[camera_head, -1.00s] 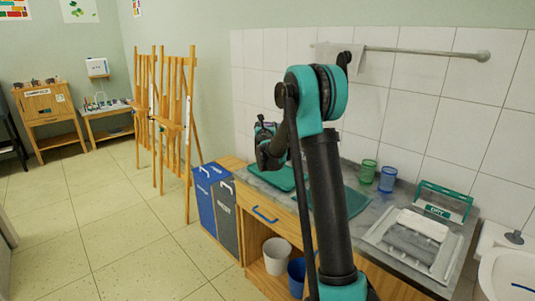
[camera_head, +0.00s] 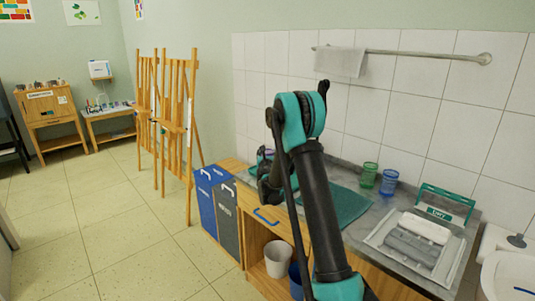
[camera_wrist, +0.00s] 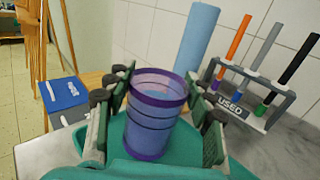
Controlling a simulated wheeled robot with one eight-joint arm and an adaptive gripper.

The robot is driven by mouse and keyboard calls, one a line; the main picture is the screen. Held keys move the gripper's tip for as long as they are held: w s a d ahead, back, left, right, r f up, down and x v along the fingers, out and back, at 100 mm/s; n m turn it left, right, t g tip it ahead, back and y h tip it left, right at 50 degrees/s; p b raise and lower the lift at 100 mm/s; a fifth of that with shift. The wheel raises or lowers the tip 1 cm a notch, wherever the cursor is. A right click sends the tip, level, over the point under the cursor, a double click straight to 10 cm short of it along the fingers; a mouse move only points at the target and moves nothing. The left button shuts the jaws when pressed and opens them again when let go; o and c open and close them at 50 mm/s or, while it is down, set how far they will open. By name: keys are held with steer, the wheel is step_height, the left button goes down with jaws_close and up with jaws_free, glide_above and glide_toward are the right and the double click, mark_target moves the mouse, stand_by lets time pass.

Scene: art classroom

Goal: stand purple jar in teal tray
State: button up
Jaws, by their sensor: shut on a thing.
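The purple jar (camera_wrist: 155,115) is a see-through cup with purple bands, upright or slightly tilted in the wrist view. My gripper (camera_wrist: 158,95) has a finger on each side and is shut on it. The teal tray (camera_wrist: 183,138) lies below and around the jar's base; I cannot tell whether the base touches it. In the head view my gripper (camera_head: 268,178) is over the left part of the counter, and my arm hides most of the tray.
A grey rack marked USED (camera_wrist: 245,95) with several markers stands right of the jar, near a blue roll (camera_wrist: 197,38). A teal mat (camera_head: 345,207), green jar (camera_head: 369,175), blue jar (camera_head: 389,182) and a DRY rack (camera_head: 445,205) are farther right on the counter.

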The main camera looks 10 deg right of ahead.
steer(key=o, duration=1.3)
steer(key=shift+c, duration=0.2)
